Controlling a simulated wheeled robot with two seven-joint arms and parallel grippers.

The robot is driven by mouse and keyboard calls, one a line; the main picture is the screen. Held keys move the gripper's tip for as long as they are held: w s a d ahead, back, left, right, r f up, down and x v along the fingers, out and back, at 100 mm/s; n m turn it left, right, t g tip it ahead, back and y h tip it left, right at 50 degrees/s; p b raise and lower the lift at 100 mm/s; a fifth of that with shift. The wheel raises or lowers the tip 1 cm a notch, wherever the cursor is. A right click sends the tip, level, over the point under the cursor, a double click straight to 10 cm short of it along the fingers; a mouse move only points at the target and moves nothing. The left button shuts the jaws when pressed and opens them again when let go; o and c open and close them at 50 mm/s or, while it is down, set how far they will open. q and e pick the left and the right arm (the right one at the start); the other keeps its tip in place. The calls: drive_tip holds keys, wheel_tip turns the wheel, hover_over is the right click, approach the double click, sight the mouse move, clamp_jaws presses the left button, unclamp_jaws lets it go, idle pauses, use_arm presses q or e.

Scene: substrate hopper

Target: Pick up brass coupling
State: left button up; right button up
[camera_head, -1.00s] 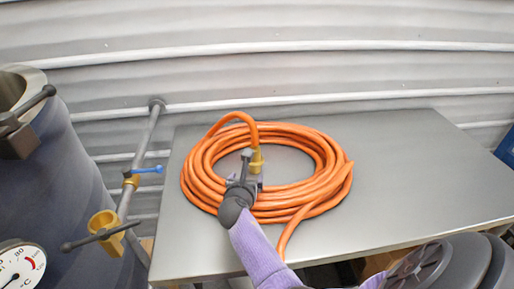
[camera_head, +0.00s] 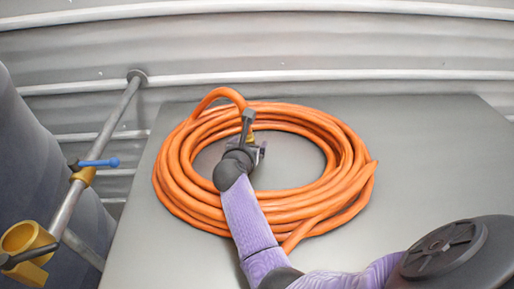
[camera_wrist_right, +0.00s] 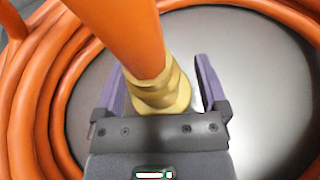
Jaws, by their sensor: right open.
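The brass coupling (camera_wrist_right: 160,93) is on the end of the orange hose (camera_wrist_right: 122,35). In the right wrist view it stands between the two open fingers of my right gripper (camera_wrist_right: 160,88), with a gap at least on the right side. In the head view my right gripper (camera_head: 250,148) reaches into the hose coil and hides most of the coupling (camera_head: 250,136); only a small yellow bit shows. The hose end arches up from the coil (camera_head: 340,150) and comes down to the coupling. My left gripper is not in view.
The coil lies on a grey metal table (camera_head: 440,150) with free room to its right. At the left, a grey pipe (camera_head: 120,110) carries a blue-handled valve (camera_head: 98,163) and a yellow fitting (camera_head: 28,240), beside a dark tank (camera_head: 40,170). A corrugated wall stands behind.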

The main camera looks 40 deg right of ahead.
drive_tip(key=shift+w+a, duration=0.1)
drive_tip(key=shift+a+r, duration=0.15)
drive_tip(key=shift+s, duration=0.2)
drive_tip(key=shift+c, duration=0.6)
clamp_jaws()
